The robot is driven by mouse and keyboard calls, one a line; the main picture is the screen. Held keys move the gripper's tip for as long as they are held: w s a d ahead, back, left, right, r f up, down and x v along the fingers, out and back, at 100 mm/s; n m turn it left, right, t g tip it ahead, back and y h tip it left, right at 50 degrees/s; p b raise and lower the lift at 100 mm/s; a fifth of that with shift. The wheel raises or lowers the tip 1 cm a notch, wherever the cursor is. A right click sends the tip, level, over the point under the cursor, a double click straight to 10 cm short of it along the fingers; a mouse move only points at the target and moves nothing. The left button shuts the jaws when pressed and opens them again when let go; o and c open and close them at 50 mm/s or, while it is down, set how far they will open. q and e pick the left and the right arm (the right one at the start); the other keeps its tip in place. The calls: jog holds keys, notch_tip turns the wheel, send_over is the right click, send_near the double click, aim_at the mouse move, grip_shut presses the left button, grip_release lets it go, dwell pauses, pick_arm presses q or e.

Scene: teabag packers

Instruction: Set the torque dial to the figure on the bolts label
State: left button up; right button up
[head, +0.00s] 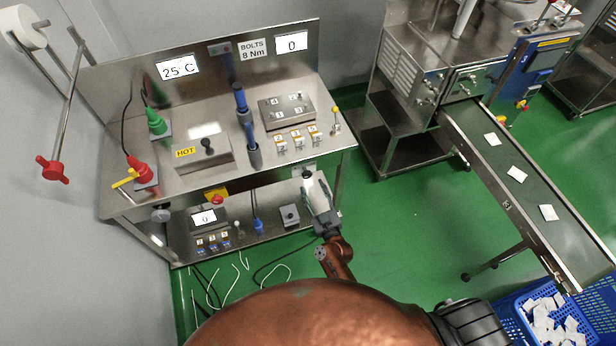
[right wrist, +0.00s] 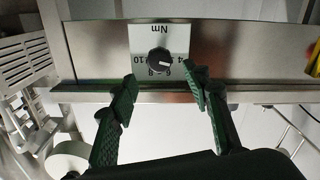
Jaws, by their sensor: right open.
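The bolts label (head: 252,49) on the bench's back panel reads "BOLTS 8 Nm". The torque dial (right wrist: 159,60) is a black knob with a white mark on a pale plate marked "Nm", which appears upside down in the right wrist view. Figures 4, 6, 8 and 10 surround the knob. Its white mark points right, close to the 4. In the head view the dial plate (head: 307,172) is small on the bench's front edge. My right gripper (right wrist: 162,86) is open and empty in front of the dial, fingers apart and not touching the knob. It also shows in the head view (head: 317,190). My left gripper is out of view.
The steel bench (head: 225,178) carries a HOT block (head: 204,152), blue tools (head: 252,153) and a switch box (head: 287,108). Its lower shelf holds a display (head: 205,217) and a small grey box (head: 289,215). Green floor (head: 400,215) is clear on the right, before the conveyor (head: 520,180).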

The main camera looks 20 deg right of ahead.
aim_at(307, 176)
jog(key=w, duration=0.6)
jog(key=shift+w+a+b, duration=0.15)
jog(key=shift+b, duration=0.25)
jog(key=shift+c, duration=0.7)
jog(key=c, duration=1)
